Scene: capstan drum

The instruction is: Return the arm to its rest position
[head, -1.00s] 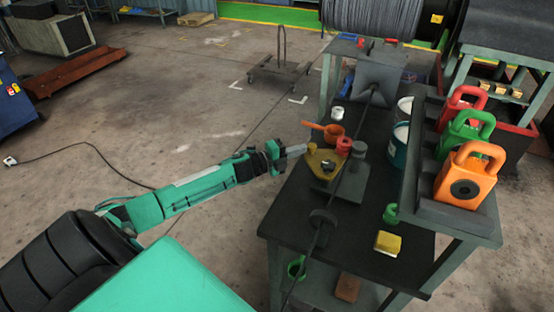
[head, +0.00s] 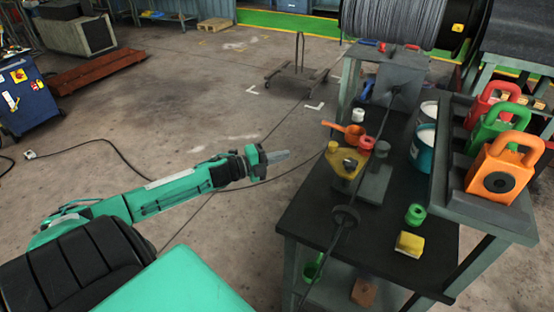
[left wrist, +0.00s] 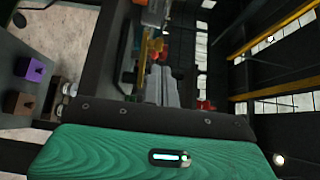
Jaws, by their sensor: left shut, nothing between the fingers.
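My left arm is green and black and reaches in from the left in the head view. Its left gripper (head: 280,157) is shut and empty, over open floor to the left of the dark workbench (head: 305,215). It is apart from the bench and touches nothing. In the left wrist view the shut grey fingers (left wrist: 160,88) point away from the camera, with blurred red and yellow shapes beyond them. My right gripper is not seen.
On the bench are a yellow bracket (head: 346,162), an orange ladle-like piece (head: 352,132), a green cup (head: 414,214) and a yellow sponge-like block (head: 409,244). A rack at right holds red, green and orange (head: 500,180) padlock-shaped blocks. The floor at left is largely clear.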

